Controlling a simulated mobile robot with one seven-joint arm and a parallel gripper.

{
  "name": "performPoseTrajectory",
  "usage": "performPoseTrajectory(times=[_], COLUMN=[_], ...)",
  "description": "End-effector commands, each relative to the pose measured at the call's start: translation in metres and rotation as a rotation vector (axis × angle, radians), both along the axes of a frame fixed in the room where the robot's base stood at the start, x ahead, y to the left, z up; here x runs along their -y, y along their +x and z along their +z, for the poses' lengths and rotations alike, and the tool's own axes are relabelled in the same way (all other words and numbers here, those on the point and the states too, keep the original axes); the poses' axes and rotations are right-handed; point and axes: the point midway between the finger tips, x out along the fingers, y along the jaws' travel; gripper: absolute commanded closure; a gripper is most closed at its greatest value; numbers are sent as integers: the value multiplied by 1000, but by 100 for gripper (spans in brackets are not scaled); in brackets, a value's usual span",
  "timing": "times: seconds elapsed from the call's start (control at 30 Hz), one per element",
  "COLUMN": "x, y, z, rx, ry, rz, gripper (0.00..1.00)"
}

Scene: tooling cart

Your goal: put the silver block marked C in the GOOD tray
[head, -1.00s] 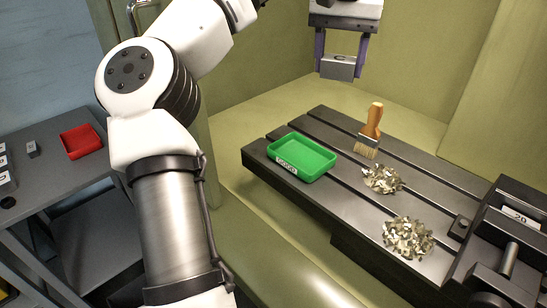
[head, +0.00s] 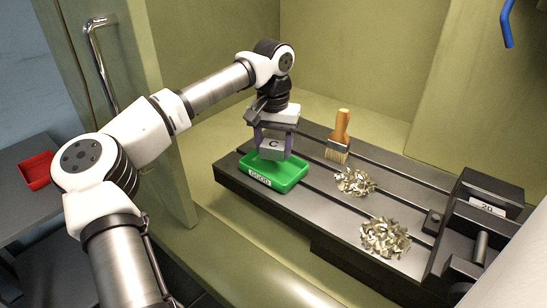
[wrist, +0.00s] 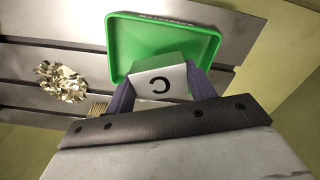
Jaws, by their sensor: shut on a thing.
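The silver block marked C (head: 273,149) is held between the two purple fingers of my gripper (head: 272,146), which is shut on it. The block's C face also shows in the wrist view (wrist: 160,86). The green GOOD tray (head: 293,177) lies on the slotted machine table, its label facing front. In the head view the block is over the tray, close above its floor. In the wrist view the tray (wrist: 118,45) shows behind the block, with bare floor visible. Whether the block touches the tray floor I cannot tell.
A brush (head: 339,140) with a wooden handle stands behind the tray. Two piles of metal shavings (head: 354,182) (head: 386,238) lie to its right. A vise marked 20 (head: 487,207) is at the right. A red tray (head: 37,172) sits on the cart at far left.

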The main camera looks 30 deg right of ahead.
Motion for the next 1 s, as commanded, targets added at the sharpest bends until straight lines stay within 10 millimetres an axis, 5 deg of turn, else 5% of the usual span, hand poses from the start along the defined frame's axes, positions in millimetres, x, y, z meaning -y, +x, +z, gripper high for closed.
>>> performPoseTrajectory(times=[0.3,0.7,0.73,0.87,1.0], x=[0,0,0,0,0], y=[-1,0,0,0,0], z=[-39,-46,-46,-46,-46], rx=[-2,0,0,0,0], ry=[1,0,0,0,0], rz=[-2,-1,-1,-1,-1], gripper=[75,75,43,26,24])
